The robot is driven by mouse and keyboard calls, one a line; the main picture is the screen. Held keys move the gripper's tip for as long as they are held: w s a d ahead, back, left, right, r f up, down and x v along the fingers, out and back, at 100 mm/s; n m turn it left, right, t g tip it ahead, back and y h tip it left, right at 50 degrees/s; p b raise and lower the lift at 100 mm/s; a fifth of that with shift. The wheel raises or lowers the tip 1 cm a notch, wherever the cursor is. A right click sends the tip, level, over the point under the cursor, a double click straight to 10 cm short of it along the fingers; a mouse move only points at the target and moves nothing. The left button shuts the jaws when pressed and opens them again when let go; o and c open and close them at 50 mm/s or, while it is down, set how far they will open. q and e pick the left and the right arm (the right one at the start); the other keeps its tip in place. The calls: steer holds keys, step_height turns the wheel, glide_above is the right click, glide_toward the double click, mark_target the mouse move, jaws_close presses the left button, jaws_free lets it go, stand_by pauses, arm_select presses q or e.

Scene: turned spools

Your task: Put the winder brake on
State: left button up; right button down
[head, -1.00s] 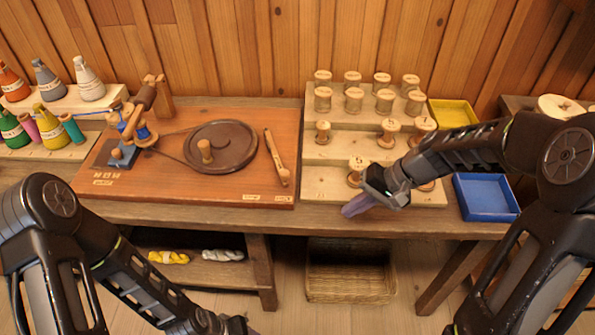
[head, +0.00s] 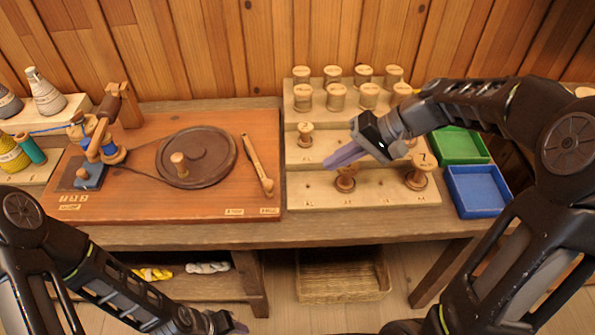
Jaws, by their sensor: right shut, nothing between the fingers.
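The winder is mounted on a reddish-brown board (head: 95,212). It has a dark round wheel (head: 215,150) with a wooden knob, and a wooden lever (head: 256,163), which looks like the brake, at the board's right side.
A stepped rack (head: 300,197) holds several wooden spools right of the board. A green tray (head: 462,147) and a blue tray (head: 480,192) stand further right. Thread cones (head: 45,95) stand at the left. A wicker basket (head: 342,280) sits under the table.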

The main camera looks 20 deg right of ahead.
steer(key=p+x, duration=0.1)
steer(key=x, duration=0.9)
steer(key=shift+a, duration=0.2)
steer(key=shift+w+a+p, duration=0.25)
steer(key=shift+a, duration=0.3)
steer(key=shift+w+a+p, duration=0.2)
steer(key=shift+w+a, duration=0.05)
steer(key=shift+a, duration=0.35)
steer(key=shift+w+a+f, duration=0.1)
steer(key=shift+w+a, duration=0.1)
steer(key=shift+a, duration=0.3)
